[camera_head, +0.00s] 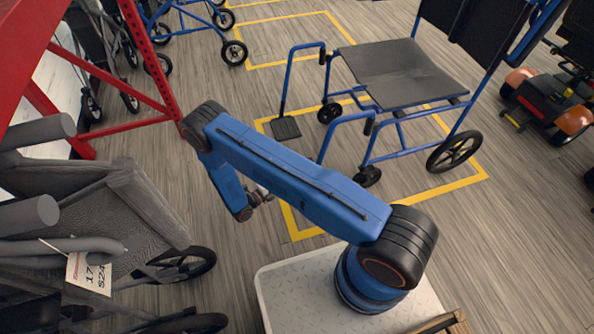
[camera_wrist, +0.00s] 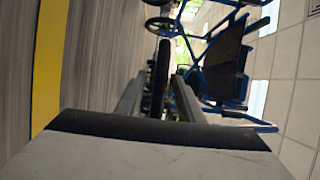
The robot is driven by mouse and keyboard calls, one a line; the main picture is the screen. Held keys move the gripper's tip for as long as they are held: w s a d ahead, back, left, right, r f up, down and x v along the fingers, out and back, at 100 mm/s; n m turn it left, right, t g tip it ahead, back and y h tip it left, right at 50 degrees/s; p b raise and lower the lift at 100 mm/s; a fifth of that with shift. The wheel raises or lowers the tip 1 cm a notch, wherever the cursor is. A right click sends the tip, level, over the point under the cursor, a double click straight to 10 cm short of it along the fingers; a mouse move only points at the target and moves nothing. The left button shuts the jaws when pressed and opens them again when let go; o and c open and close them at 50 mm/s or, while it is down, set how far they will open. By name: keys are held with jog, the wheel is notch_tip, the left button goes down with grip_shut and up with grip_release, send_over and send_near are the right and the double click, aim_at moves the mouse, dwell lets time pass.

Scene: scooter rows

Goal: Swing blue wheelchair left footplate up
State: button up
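The blue wheelchair (camera_head: 395,80) stands at the upper right in the head view, its front facing left. Its far footplate (camera_head: 286,127) hangs low and flat. The near one, the wheelchair's left footplate, is hidden behind my blue arm there. In the wrist view, a dark flat shape, apparently this left footplate (camera_wrist: 161,75), shows edge-on between my fingers. My gripper (camera_head: 262,195) is low in front of the chair. In the wrist view my gripper (camera_wrist: 160,85) is open, one finger on each side of the plate, with narrow gaps visible. The chair frame (camera_wrist: 228,62) is beyond.
A yellow floor outline (camera_head: 455,187) surrounds the blue wheelchair. A grey wheelchair (camera_head: 120,205) with a price tag stands at the left, close to my arm. A red rack (camera_head: 95,70) is at the upper left. An orange scooter (camera_head: 550,105) stands at the right.

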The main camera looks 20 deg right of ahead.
jog(key=x, duration=0.6)
jog(key=shift+w+d, duration=0.1)
jog(key=shift+d, duration=0.2)
grip_shut()
